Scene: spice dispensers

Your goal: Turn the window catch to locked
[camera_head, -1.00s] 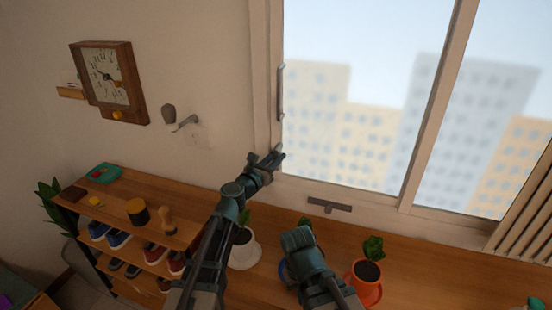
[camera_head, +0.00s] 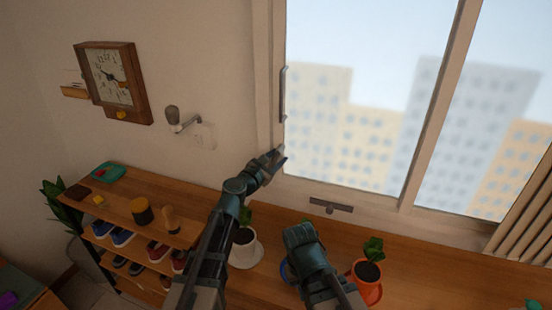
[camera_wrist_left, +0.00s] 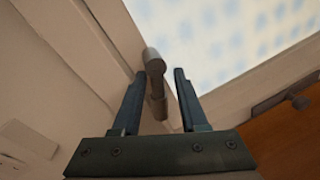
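A grey lever with a rounded knob end (camera_wrist_left: 155,75), which looks like the window catch, sits by the lower left corner of the window frame in the left wrist view. My left gripper (camera_wrist_left: 155,95) is open, with one finger on each side of the lever; I cannot tell whether either touches it. In the head view my left gripper (camera_head: 277,158) is at that corner and hides most of the lever. My right arm's end (camera_head: 302,240) is low over the wooden top; its fingers cannot be made out.
A long upright handle (camera_head: 283,95) is on the left window frame. A dark bar with a knob (camera_head: 330,204) is on the lower frame. A white pot (camera_head: 245,250) and an orange pot (camera_head: 367,280) stand near my arms. A clock (camera_head: 113,82) hangs on the wall.

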